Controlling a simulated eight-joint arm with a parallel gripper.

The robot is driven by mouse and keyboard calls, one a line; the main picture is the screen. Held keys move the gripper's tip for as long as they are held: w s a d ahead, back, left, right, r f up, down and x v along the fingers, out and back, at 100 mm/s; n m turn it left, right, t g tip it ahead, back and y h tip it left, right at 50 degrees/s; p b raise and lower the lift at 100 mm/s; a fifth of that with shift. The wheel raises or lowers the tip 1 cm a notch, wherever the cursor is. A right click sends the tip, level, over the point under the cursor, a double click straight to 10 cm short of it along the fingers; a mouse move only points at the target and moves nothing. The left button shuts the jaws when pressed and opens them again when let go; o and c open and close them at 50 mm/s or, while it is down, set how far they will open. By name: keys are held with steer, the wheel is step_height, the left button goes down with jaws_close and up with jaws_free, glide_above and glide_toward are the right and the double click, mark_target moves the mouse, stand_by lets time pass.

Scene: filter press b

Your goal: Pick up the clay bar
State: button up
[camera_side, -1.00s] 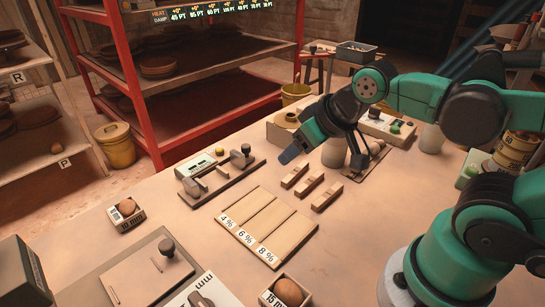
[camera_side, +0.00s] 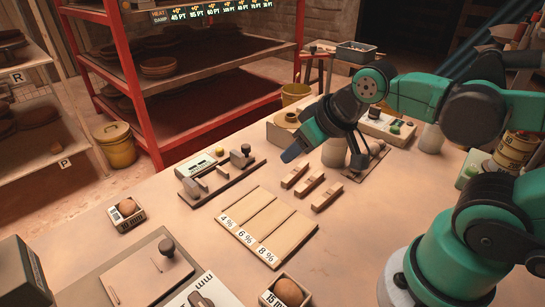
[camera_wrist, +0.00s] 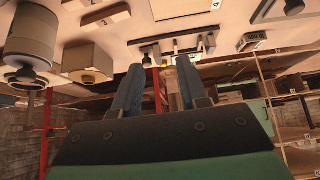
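Three small brown clay bars lie apart on the table in the side view: a rear one (camera_side: 294,176), a middle one (camera_side: 310,185) and a front one (camera_side: 327,196). I cannot tell which one the task means. My gripper (camera_side: 290,153) hangs above the table, behind and slightly above the rear bar, touching none of them. In the wrist view my gripper (camera_wrist: 158,76) shows two blue fingers spread apart with nothing between them. A tan bar (camera_wrist: 106,16) shows at the upper left of that view, outside the fingers.
A wooden board (camera_side: 262,226) marked 4 %, 6 % and 8 % lies in front of the bars. A measuring device (camera_side: 220,175) stands to their left. A pale jar (camera_side: 334,153) and a small device (camera_side: 387,128) stand behind them. Boxed balls sit nearer the front.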

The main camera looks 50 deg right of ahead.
steer(key=m, duration=0.1)
steer(key=m+g, duration=0.7)
steer(key=m, duration=1)
glide_above(309, 181)
step_height(309, 181, down, 8)
steer(key=shift+r, duration=0.1)
steer(key=shift+f, duration=2.9)
jaws_close()
